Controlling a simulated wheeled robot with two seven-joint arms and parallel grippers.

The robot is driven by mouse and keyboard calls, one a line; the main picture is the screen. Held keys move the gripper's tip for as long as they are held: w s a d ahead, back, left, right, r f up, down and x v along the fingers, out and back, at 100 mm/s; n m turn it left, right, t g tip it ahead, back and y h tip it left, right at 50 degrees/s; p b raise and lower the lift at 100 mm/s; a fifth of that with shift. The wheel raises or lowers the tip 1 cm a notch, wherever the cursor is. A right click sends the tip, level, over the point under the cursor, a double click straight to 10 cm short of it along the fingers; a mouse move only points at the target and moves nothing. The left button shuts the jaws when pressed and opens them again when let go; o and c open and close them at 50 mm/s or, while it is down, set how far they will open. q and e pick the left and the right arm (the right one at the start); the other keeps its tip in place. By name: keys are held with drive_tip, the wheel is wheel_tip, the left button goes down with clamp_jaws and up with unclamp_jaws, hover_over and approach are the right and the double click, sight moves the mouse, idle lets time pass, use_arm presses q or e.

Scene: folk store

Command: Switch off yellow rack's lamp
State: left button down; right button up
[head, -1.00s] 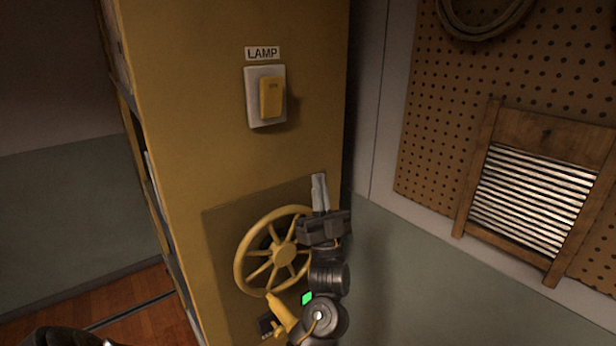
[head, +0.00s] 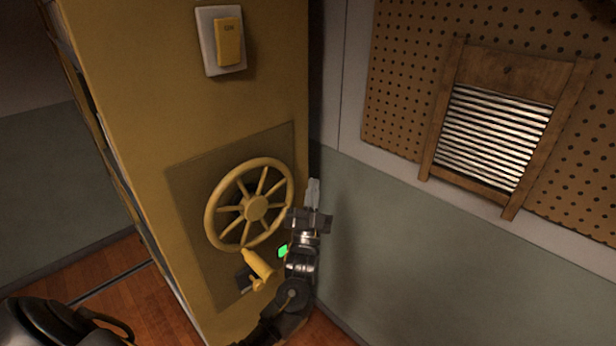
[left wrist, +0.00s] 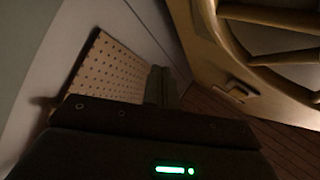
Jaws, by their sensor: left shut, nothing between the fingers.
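The yellow rack (head: 130,110) fills the left and middle of the head view. Its lamp switch is a yellow rocker (head: 229,42) on a white plate (head: 208,44), high on the rack's end panel. "ON" shows near the rocker's top. My left gripper (head: 313,190) is shut and empty, pointing up, below and right of the switch and well apart from it. In the left wrist view its fingers (left wrist: 160,86) are together. The switch is not seen in that view. My right gripper is not in view.
A yellow handwheel (head: 256,207) stands out from the panel just left of my left gripper, and its rim is close in the wrist view (left wrist: 235,60). A yellow lever (head: 258,264) sits below. A washboard (head: 495,135) hangs on the pegboard (head: 400,90) at right.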

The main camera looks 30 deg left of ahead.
use_arm(q)
drive_tip(key=shift+m+g+h, duration=0.4)
drive_tip(key=shift+h, duration=0.4)
drive_tip(key=shift+w+d+f, duration=0.15)
drive_tip(key=shift+w+f, duration=0.05)
drive_tip(key=shift+f, duration=1.1)
drive_tip(key=shift+w+d+f, duration=0.1)
drive_tip(key=shift+w+f, duration=0.1)
drive_tip(key=shift+f, duration=1.05)
wheel_tip(320, 180, down, 25)
drive_tip(key=d+n+g+h, duration=0.1)
drive_tip(key=d+g+h, duration=0.2)
drive_tip(key=g+h, duration=0.3)
drive_tip(key=s+f+g, duration=0.5)
drive_tip(key=s+f, duration=0.1)
drive_tip(key=f, duration=0.6)
drive_tip(key=s+f+n+g, duration=0.1)
drive_tip(key=s+f+g, duration=0.2)
drive_tip(key=s+f, duration=0.65)
drive_tip(key=s+f+g, duration=0.3)
drive_tip(key=s+f, duration=0.3)
drive_tip(key=s, duration=0.6)
drive_tip(key=s+f+n+g, duration=0.1)
drive_tip(key=s+f+g, duration=0.2)
drive_tip(key=s+f, duration=0.6)
drive_tip(key=s+a+g, duration=0.1)
drive_tip(key=s+g, duration=0.2)
drive_tip(key=s, duration=1.5)
drive_tip(key=shift+s+a+f, duration=0.25)
drive_tip(key=shift+f, duration=0.2)
